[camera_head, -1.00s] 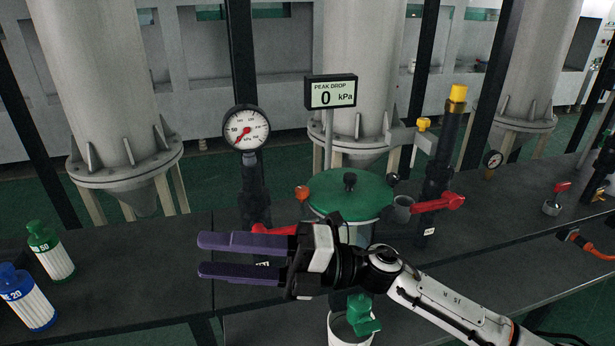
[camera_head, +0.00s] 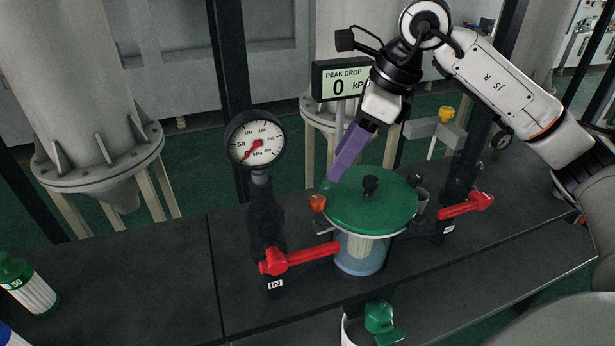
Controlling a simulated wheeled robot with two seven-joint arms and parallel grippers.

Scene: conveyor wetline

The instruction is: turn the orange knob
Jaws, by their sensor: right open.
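The small orange knob (camera_head: 318,202) sits at the left edge of the round green lid (camera_head: 362,212), which covers a clear vessel (camera_head: 361,254). My right gripper (camera_head: 334,176) has purple fingers and points down and left. Its fingertips are just above the knob in the picture; a small gap shows between them and the knob. The fingers overlap from this side, so the gap between them is hidden, and nothing shows held in them. My left gripper is not in view.
Red lever handles (camera_head: 300,257) and (camera_head: 466,205) stick out on both sides of the vessel. A pressure gauge (camera_head: 255,141) stands at left, and a display reading 0 kPa (camera_head: 338,82) stands behind. Green-capped cartridge (camera_head: 24,286) is at far left.

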